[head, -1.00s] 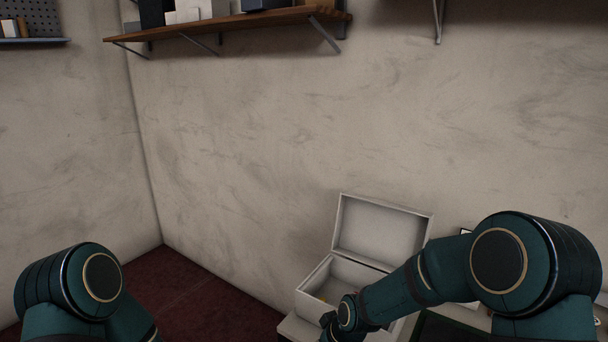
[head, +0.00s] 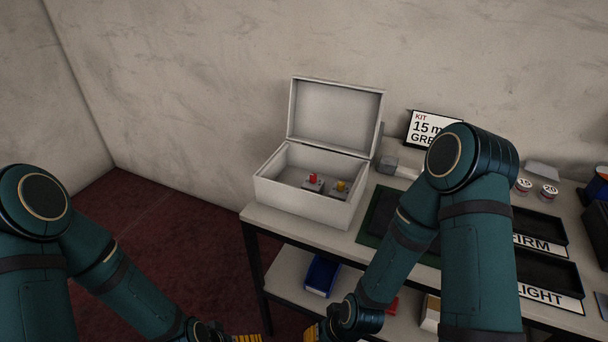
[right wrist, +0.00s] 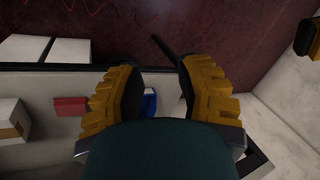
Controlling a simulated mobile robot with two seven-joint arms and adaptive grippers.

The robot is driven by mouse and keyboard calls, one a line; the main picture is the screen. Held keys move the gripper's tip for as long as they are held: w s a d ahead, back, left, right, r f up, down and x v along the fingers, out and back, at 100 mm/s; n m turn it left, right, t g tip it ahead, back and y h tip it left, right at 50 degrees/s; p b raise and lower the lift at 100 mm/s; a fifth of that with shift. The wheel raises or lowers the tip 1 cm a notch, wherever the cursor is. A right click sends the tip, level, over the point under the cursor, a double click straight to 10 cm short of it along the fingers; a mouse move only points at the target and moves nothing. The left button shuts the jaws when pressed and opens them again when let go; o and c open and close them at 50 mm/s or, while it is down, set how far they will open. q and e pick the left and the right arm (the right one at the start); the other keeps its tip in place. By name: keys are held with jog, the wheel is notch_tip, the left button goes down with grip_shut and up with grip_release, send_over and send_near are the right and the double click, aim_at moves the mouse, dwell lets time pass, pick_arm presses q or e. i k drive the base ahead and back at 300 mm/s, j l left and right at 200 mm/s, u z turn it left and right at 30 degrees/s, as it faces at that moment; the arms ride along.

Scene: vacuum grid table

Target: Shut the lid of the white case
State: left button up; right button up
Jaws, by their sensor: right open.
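The white case (head: 301,202) stands on the left end of the table. Its lid (head: 335,115) is open and stands up at the back, leaning slightly backward. Inside the case are a red-topped piece (head: 313,178) and a yellow-topped piece (head: 341,187) on grey bases. My right gripper (head: 316,333) is low at the bottom edge of the head view, in front of the table and apart from the case. In the right wrist view its yellow fingers (right wrist: 160,80) are spread with nothing between them. My left gripper (head: 245,338) is mostly cut off at the bottom edge.
A dark green mat (head: 376,215) lies right of the case, partly behind my right arm. A kit sign (head: 430,128) stands at the back. Labelled black trays (head: 540,232) are at the right. A lower shelf (head: 290,275) holds a blue bin (head: 321,274). The wall is behind.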

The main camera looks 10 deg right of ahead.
aim_at(334, 115)
jog(key=i+j+u, duration=0.15)
jog(key=i+u, duration=0.8)
jog(key=k+l, duration=0.05)
jog(key=k, duration=0.05)
